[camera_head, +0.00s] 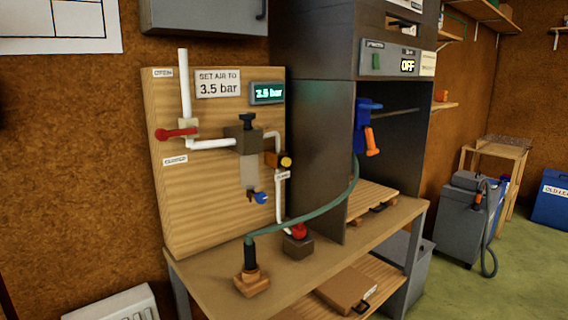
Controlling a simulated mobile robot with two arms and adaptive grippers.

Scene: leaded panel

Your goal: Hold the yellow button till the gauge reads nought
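A yellow button (286,162) sits on a dark and orange fitting on the white pipe, on the right part of a wooden panel. A small label is just below it. The gauge (267,93) is a dark display with green digits that seem to read 3.5 bar, at the panel's upper right. Nothing touches the button. Neither of my grippers shows in the head view.
A red lever (176,133) points left between two labels on the panel. A blue valve knob (260,198) and a red knob (299,231) are lower down. A green hose (316,210) arcs over the bench (210,276) to a blue and orange tool (367,125).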

